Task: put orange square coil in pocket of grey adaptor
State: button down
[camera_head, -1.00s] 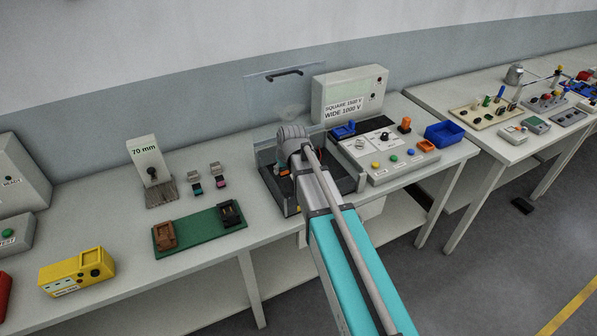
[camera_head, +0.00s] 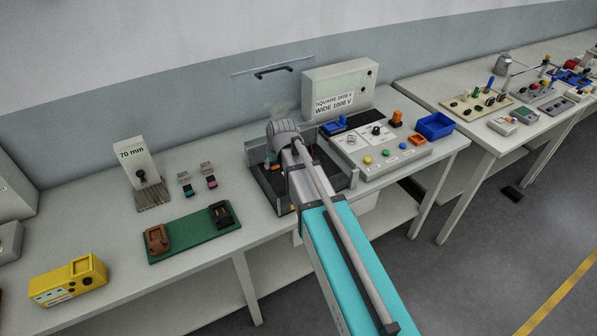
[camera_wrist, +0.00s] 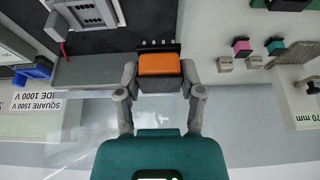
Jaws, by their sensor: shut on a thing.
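My gripper (camera_wrist: 159,75) is shut on an orange block (camera_wrist: 159,65), which I take for the orange square coil. In the wrist view the block sits between the two fingertips, with a dark comb-like edge with several small prongs just beyond it. In the head view my arm covers the gripper over the dark tray (camera_head: 270,182), and the held block cannot be made out clearly. A grey block with slots (camera_wrist: 92,12) lies on the dark surface at the top left of the wrist view; it may be the grey adaptor. Its pocket cannot be made out.
A clear panel stands at the tray's back. Right of it are a control panel (camera_head: 360,158), a tester box (camera_head: 340,88) and a blue bin (camera_head: 435,126). Left are a green mat (camera_head: 190,238), small connectors (camera_head: 210,182), a 70 mm stand (camera_head: 130,155) and a yellow device (camera_head: 68,282).

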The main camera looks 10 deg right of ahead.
jog(key=shift+s+a+r+p, duration=0.25)
jog(key=shift+s+r+p, duration=0.3)
jog(key=shift+r, duration=0.3)
jog(key=shift+f, duration=0.1)
jog(key=w+d+f+b, duration=0.9)
jog(key=shift+w+d, duration=0.1)
jog(key=shift+d, duration=0.2)
jog(key=shift+f, duration=0.1)
jog(key=shift+w+d+f+b, duration=0.25)
jog(key=shift+f+b, duration=0.25)
jog(key=shift+b, duration=0.25)
jog(key=shift+f+b, duration=1.4)
